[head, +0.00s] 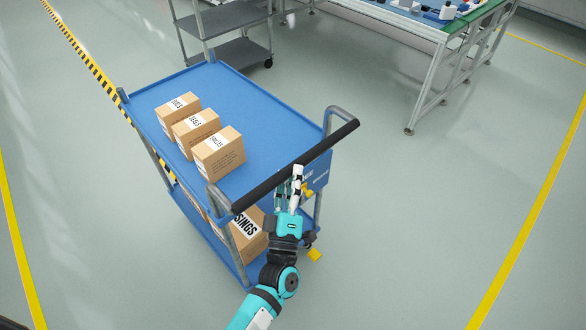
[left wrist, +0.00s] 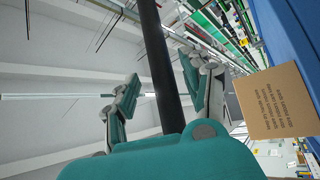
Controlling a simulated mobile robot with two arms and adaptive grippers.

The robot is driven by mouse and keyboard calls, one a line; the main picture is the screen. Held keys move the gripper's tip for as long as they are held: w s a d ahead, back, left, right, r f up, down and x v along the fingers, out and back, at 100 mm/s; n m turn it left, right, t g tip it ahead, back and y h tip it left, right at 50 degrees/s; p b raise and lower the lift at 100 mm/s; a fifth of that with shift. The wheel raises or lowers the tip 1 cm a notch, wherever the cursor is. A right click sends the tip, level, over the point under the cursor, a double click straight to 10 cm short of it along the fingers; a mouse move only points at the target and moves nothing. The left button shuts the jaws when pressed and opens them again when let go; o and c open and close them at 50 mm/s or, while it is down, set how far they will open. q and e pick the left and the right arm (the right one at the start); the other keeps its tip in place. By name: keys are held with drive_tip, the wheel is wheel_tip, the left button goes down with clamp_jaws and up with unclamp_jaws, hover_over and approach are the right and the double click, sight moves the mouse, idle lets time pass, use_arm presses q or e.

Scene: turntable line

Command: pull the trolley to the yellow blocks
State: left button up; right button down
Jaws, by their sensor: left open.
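The blue trolley (head: 265,105) stands in the middle of the head view, with cartons on its top and lower shelves. Its black handle bar (head: 325,150) runs along the near right end. My left gripper (head: 297,176) is open at the handle, near its middle. In the left wrist view the handle bar (left wrist: 152,50) passes between the two spread fingers of the gripper (left wrist: 160,72); I cannot tell whether they touch it. Two small yellow pieces, one upper (head: 308,189) and one lower (head: 314,254), show beside my left arm, partly hidden. My right gripper is not in view.
Three cartons (head: 218,152) stand in a row on the top shelf. A grey shelf cart (head: 240,52) and a workbench (head: 440,50) stand behind. Yellow floor lines (head: 530,215) run at both sides. Floor right of the trolley is clear.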

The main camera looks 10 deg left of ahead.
use_arm(q)
drive_tip(key=v, duration=1)
drive_tip(key=s+a+f+m+g+h, duration=0.1)
drive_tip(key=s+f+m+g, duration=0.25)
drive_tip(key=f, duration=0.75)
drive_tip(key=s+a+f+m+g+h, duration=0.15)
drive_tip(key=f+m+g, duration=0.25)
drive_tip(key=f, duration=0.7)
drive_tip(key=s+f+m+g+h, duration=0.2)
drive_tip(key=s+f+m+g, duration=0.15)
drive_tip(key=f, duration=0.75)
drive_tip(key=s+a+f+m+g+y, duration=0.2)
drive_tip(key=s+a+f+g, duration=0.3)
drive_tip(key=s, duration=0.7)
drive_tip(key=s+a+f+m+g+y, duration=0.1)
drive_tip(key=s+a+f+m+g, duration=0.1)
drive_tip(key=s+a+f+g, duration=0.3)
drive_tip(key=s+a+f, duration=0.3)
drive_tip(key=s+f, duration=0.3)
drive_tip(key=s, duration=0.2)
drive_tip(key=shift+a+f+m+g+y, duration=0.25)
drive_tip(key=shift+a+m+g+y, duration=0.05)
drive_tip(key=shift+a+y, duration=0.1)
